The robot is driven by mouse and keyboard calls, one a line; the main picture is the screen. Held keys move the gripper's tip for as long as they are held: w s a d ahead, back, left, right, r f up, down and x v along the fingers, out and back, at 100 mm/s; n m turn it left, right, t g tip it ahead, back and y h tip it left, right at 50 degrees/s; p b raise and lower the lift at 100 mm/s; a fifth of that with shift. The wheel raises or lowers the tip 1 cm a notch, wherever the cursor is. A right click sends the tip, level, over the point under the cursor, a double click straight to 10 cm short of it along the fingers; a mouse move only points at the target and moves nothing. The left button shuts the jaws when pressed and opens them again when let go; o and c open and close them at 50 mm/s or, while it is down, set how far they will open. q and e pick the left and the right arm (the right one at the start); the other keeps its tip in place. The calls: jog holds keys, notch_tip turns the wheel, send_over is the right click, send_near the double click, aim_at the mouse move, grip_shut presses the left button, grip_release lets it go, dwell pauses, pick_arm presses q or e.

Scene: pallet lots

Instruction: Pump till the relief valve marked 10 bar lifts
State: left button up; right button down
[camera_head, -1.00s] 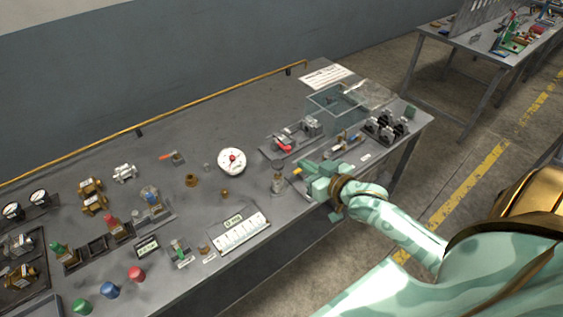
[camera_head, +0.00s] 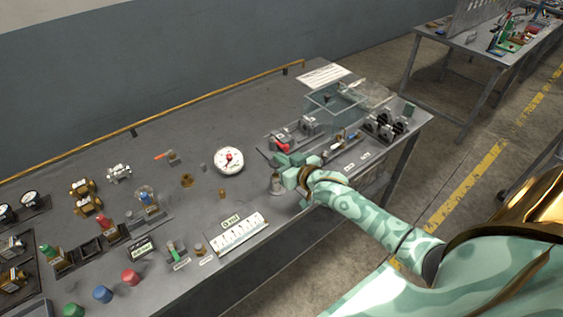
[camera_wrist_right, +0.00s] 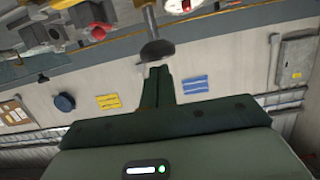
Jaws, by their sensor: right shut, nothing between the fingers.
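My right gripper (camera_head: 283,160) is shut and empty over the bench, beside the red-marked grey device (camera_head: 281,146). In the right wrist view its closed fingers (camera_wrist_right: 160,74) point at a dark round knob (camera_wrist_right: 157,49) on a metal rod, just beyond the tips; I cannot tell whether they touch. A round white dial gauge (camera_head: 229,160) with a red centre lies left of the gripper. Valve-like fittings with red (camera_head: 103,219), blue (camera_head: 145,196) and green (camera_head: 46,249) tops stand at the left; their markings are too small to read. My left gripper is out of view.
A clear guard box (camera_head: 335,103) and black fittings (camera_head: 385,125) stand at the bench's right end. A small upright cylinder (camera_head: 276,184) stands close to my right gripper. A white labelled panel (camera_head: 240,235) lies near the front edge. The bench's back middle is clear.

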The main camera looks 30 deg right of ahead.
jog(key=shift+f, duration=0.25)
notch_tip(320, 180, down, 4)
jog(key=shift+r+b, duration=0.25)
jog(key=shift+b, duration=0.6)
jog(key=s+r+p, duration=0.6)
jog(key=s+r, duration=0.1)
jog(key=s, duration=0.2)
jog(key=shift+s+d, duration=0.25)
jog(key=shift+d, duration=0.15)
jog(key=shift+f, duration=0.15)
dwell(0.6)
